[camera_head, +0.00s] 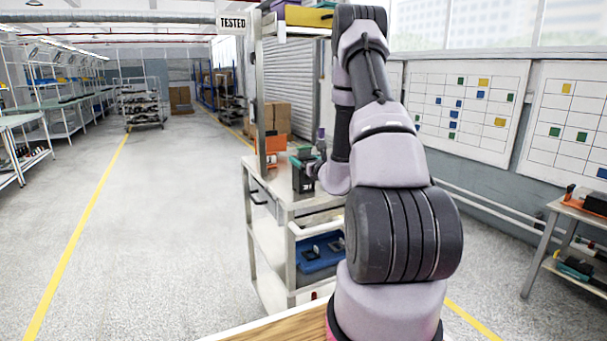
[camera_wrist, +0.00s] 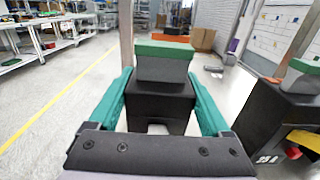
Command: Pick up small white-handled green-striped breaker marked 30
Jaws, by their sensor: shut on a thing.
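In the wrist view, my gripper (camera_wrist: 158,84) has its teal fingers on both sides of a black breaker (camera_wrist: 160,98) with a grey upper part and a green band on top. The gripper is shut on it. I cannot read its marking, and a pale patch low on its near face may be the handle. In the head view, a dark breaker with green (camera_head: 303,172) shows at my gripper, above the cart top (camera_head: 322,203). My arm hides part of the gripper there.
A larger dark breaker (camera_wrist: 262,125) with a yellow stripe, a red part and a marking like 25 A is close on the right. A blue tray (camera_head: 318,262) is on a lower shelf.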

